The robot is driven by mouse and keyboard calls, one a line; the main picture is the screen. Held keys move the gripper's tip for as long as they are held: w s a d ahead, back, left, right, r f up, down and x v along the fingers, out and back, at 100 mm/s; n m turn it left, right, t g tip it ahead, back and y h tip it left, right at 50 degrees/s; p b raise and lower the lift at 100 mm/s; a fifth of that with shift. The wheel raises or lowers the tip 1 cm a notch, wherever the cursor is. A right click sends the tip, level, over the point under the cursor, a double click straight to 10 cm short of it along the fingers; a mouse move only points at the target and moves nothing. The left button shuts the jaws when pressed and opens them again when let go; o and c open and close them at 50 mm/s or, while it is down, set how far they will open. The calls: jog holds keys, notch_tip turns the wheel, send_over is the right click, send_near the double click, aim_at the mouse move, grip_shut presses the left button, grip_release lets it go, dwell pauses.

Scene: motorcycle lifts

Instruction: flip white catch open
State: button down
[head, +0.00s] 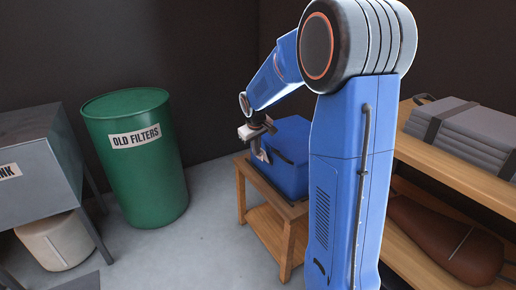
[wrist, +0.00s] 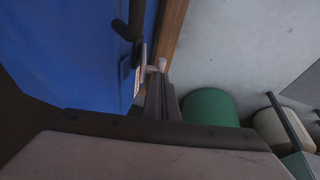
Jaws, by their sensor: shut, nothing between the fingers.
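A blue box (head: 291,150) stands on a small wooden table, and its blue side fills the left of the wrist view (wrist: 60,50). A small white catch (wrist: 152,68) with a rounded end sits at the box's side in the wrist view, beside a black handle (wrist: 129,27). My gripper (wrist: 163,82) is shut with nothing in it. Its fingertips are right by the catch's rounded end; whether they touch it I cannot tell. In the head view my gripper (head: 261,150) is at the box's left side, and the catch is too small to make out clearly.
The wooden table (head: 266,238) stands beside a wooden shelf (head: 450,170) on the right. A green "OLD FILTERS" drum (head: 145,175) and a grey tank (head: 35,195) stand to the left. The floor (head: 195,240) between the drum and the table is clear.

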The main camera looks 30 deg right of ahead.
jog(key=a+f, duration=0.1)
jog(key=f, duration=0.1)
jog(key=a+f, duration=0.2)
jog(key=shift+a+f, duration=0.3)
jog(key=shift+r, duration=0.1)
dwell(1.4)
jog(key=a+v, duration=0.2)
jog(key=v, duration=1.1)
jog(key=shift+w+a, duration=0.3)
